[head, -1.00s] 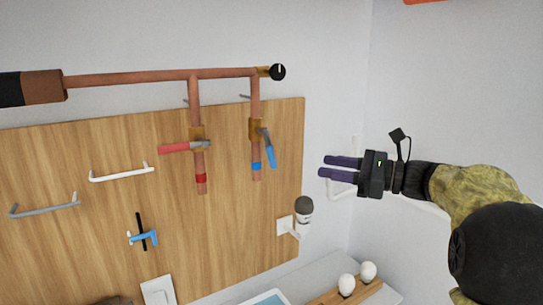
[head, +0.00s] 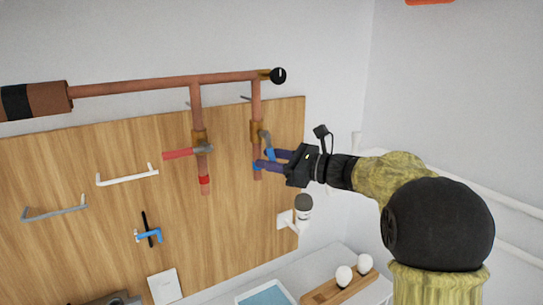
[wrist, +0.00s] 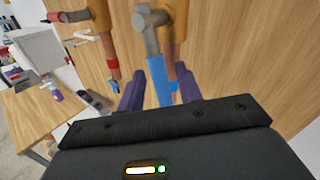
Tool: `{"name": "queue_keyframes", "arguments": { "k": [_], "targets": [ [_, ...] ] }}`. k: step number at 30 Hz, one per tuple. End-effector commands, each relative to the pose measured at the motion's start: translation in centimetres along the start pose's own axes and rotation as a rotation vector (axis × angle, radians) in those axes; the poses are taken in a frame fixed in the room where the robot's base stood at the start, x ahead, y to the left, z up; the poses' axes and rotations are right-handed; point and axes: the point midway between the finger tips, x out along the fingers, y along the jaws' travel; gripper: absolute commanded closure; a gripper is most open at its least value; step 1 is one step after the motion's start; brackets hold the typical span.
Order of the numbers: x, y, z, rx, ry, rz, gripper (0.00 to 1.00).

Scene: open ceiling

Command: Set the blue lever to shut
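The blue lever (head: 270,154) hangs from a brass valve (head: 257,131) on the right copper drop pipe. Its grey neck bends out from the valve and its blue handle points mostly downward, tilted off the pipe. My gripper (head: 264,159) has come in from the right, and its purple fingers partly hide the handle in the head view. In the wrist view the lever's blue handle (wrist: 158,80) lies between the two spread fingers (wrist: 160,76), with gaps visible beside it. The gripper is open around the handle; I cannot tell whether either finger touches it.
A red lever (head: 180,154) sticks out left from the neighbouring pipe's valve. A horizontal copper pipe (head: 140,86) runs above. A wooden board (head: 80,190) backs the pipes. A white holder with a grey-topped device (head: 303,207) is below my gripper. Space to the right is open.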

Motion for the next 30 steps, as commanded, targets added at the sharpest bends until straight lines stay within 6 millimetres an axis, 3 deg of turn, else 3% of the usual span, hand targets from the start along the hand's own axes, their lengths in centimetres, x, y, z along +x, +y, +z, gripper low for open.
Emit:
{"name": "queue_keyframes", "arguments": {
  "k": [6, 11, 12, 30],
  "targets": [
    [-0.10, -0.07, -0.04, -0.001, 0.000, -0.002, 0.67],
    [-0.10, -0.06, -0.03, -0.001, 0.000, -0.001, 0.98],
    [-0.10, -0.05, -0.02, -0.001, 0.000, -0.001, 1.00],
    [-0.32, -0.49, 0.21, -0.079, 0.049, 0.011, 1.00]
  ]
}}
